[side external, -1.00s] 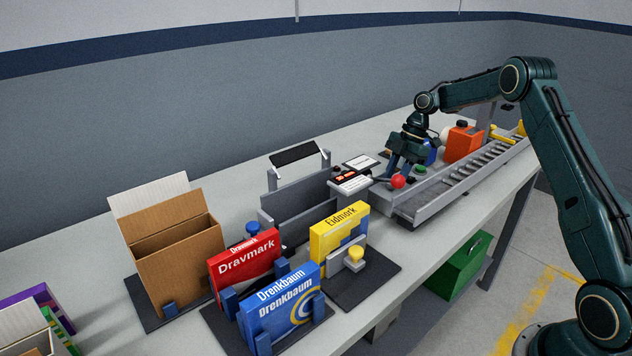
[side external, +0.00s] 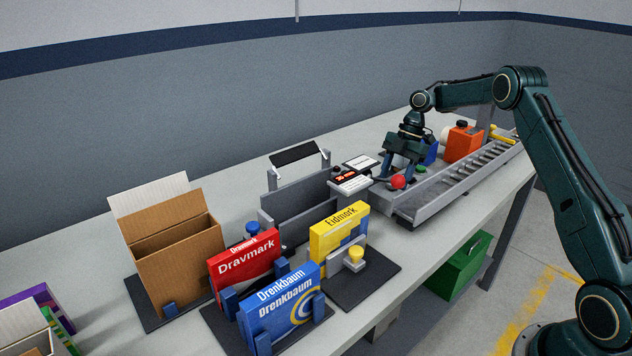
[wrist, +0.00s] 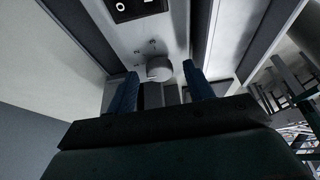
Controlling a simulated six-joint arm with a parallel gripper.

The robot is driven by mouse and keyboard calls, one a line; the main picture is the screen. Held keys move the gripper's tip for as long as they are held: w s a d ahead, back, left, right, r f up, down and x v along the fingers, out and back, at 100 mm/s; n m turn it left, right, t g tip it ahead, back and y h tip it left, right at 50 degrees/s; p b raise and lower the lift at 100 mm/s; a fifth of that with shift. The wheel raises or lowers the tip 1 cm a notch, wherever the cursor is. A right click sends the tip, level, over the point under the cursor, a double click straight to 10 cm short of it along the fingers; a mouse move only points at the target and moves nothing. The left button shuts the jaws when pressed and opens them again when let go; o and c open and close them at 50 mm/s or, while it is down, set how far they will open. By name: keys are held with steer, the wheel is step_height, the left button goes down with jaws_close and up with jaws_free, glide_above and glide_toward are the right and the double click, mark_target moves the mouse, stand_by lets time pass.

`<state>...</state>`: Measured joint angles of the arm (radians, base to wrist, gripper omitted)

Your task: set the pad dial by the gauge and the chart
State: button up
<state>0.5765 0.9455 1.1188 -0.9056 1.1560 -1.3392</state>
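In the wrist view a round grey dial (wrist: 158,70) sits on a light panel with small marks beside it. My gripper (wrist: 162,84) is open, with its two blue fingers apart and the dial showing between and beyond their tips; I cannot tell whether they touch it. In the side view my gripper (side external: 402,176) points down behind the red ball (side external: 398,182), and the dial is not distinguishable there. A small display with red digits (side external: 345,175) sits left of my gripper. White printed cards (side external: 361,162) lie by it, too small to read.
A roller conveyor (side external: 468,178) runs along the bench's right side. An orange container (side external: 463,142) stands behind my gripper. Red (side external: 245,264), blue (side external: 282,308) and yellow (side external: 338,232) boxes and an open carton (side external: 178,250) stand at the near left.

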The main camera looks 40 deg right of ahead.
steer(key=shift+m, duration=0.4)
steer(key=m, duration=0.1)
steer(key=m+t, duration=0.1)
steer(key=m, duration=0.1)
steer(key=shift+s+t, duration=0.2)
steer(key=shift+t, duration=0.1)
steer(key=m, duration=0.2)
steer(key=m+t+h, duration=0.1)
steer(key=m, duration=0.2)
steer(key=shift+s+a, duration=0.15)
steer(key=m+h, duration=0.1)
steer(key=m, duration=0.1)
steer(key=m+t, duration=0.1)
steer(key=m, duration=0.2)
steer(key=shift+s+a+t+h, duration=0.1)
steer(key=shift+a+t+h, duration=0.1)
steer(key=shift+t+h, duration=0.15)
steer(key=m+h, duration=0.1)
steer(key=m, duration=0.3)
steer(key=shift+a+h, duration=0.15)
steer(key=shift+h, duration=0.2)
steer(key=v, duration=1.4)
steer(key=s+a+r, duration=0.3)
steer(key=s+a, duration=0.3)
steer(key=s+a+r, duration=0.4)
steer(key=s+a, duration=0.3)
steer(key=shift+a+r+t, duration=0.2)
steer(key=shift+r+t, duration=0.15)
steer(key=shift+s, duration=0.1)
